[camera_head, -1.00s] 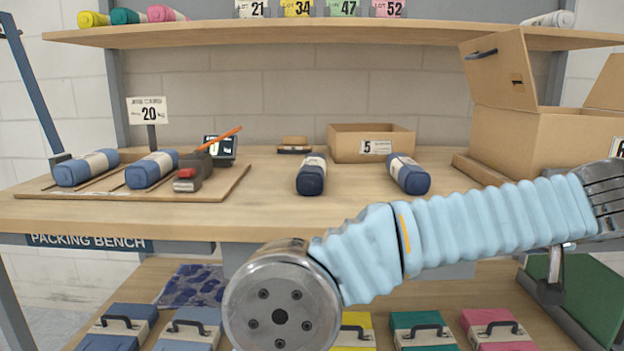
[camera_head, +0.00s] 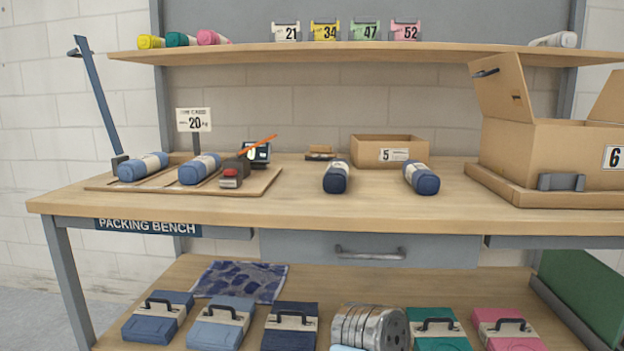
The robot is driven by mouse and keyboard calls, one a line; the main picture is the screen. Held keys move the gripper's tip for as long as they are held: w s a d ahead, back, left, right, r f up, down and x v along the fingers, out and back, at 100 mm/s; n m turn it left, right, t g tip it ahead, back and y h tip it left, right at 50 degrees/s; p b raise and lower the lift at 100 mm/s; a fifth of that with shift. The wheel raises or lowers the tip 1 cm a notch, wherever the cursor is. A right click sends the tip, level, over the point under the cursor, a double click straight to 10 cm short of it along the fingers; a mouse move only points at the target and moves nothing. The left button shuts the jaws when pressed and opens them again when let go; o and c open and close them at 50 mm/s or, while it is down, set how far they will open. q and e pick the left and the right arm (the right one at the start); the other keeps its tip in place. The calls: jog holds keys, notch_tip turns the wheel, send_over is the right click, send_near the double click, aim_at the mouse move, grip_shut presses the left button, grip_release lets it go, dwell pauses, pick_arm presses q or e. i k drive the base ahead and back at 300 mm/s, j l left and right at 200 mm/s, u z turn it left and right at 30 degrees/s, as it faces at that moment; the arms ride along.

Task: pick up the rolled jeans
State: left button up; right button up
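Several rolled blue denim bundles with pale bands lie on the packing bench. Two lighter blue rolls, a left one (camera_head: 143,167) and a right one (camera_head: 199,168), lie on a slatted wooden board (camera_head: 110,183) at the left. Two dark navy rolls, one near the middle (camera_head: 336,177) and one to its right (camera_head: 421,178), lie on the bare bench top. I cannot tell which roll the task means.
A small open box marked 5 (camera_head: 390,151) stands behind the navy rolls. A large open carton marked 6 (camera_head: 560,150) stands at the right. A dark tool with a red part (camera_head: 232,173) lies on the board. The bench front is clear.

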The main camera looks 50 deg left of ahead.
aim_at(337, 176)
jog(key=i+j+u, duration=0.1)
jog(key=u, duration=0.4)
jog(key=i+j+u, duration=0.1)
jog(key=j+u, duration=0.15)
jog(key=u, duration=0.2)
jog(key=i+j+u, duration=0.1)
jog(key=u, duration=0.4)
